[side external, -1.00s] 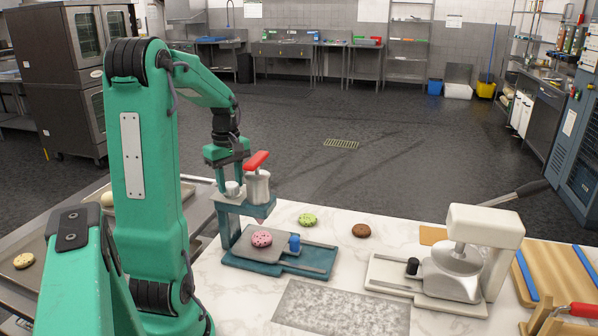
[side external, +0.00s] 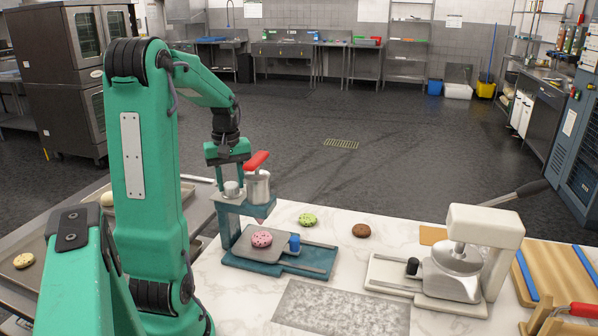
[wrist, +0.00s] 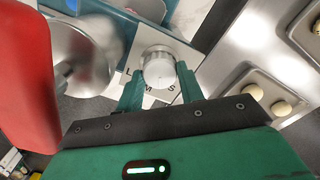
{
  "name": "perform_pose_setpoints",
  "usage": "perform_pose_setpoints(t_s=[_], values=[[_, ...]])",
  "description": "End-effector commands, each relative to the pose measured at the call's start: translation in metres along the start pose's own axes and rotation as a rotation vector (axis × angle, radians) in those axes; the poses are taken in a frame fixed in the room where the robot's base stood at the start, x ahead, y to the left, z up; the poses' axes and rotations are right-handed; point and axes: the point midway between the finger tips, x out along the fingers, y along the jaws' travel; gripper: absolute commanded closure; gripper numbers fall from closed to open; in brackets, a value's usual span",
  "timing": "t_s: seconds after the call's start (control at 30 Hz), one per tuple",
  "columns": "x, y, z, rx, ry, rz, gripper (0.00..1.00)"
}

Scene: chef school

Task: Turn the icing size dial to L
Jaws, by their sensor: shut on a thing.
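The icing size dial (wrist: 159,68) is a silvery round knob on a pale plate lettered L, M and S. In the wrist view, L is left of it, M below and S to the lower right; which letter it points to is unclear. My gripper (wrist: 160,82) is shut on the dial, with one green finger on each side. In the side view the dial (side external: 232,188) sits on top of the teal icing press (side external: 228,218), directly below my gripper (side external: 229,174). The fingertips are small there.
A silver hopper with a red handle (side external: 256,160) stands close to the right of the dial. A pink cookie (side external: 261,239) lies on the press plate. A cream press (side external: 485,230) stands farther right. Baking trays (side external: 30,275) lie at left.

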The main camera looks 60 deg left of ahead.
Motion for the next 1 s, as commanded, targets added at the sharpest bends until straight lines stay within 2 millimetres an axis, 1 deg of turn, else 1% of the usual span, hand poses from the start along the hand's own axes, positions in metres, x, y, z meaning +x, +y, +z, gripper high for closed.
perform_pose_setpoints(t_s=[0.3,0.33,0.43,0.77,0.87,1.0], values=[[-0.001,0.000,0.000,0.009,0.002,0.001,0.85],[-0.001,0.000,0.000,0.009,0.002,0.001,0.61],[-0.001,0.000,0.000,0.008,0.002,0.001,0.41],[-0.001,0.000,0.000,0.008,0.001,0.001,0.41],[-0.004,0.000,-0.001,0.008,0.002,0.001,0.41],[-0.015,0.000,-0.001,0.008,0.003,0.001,0.41]])
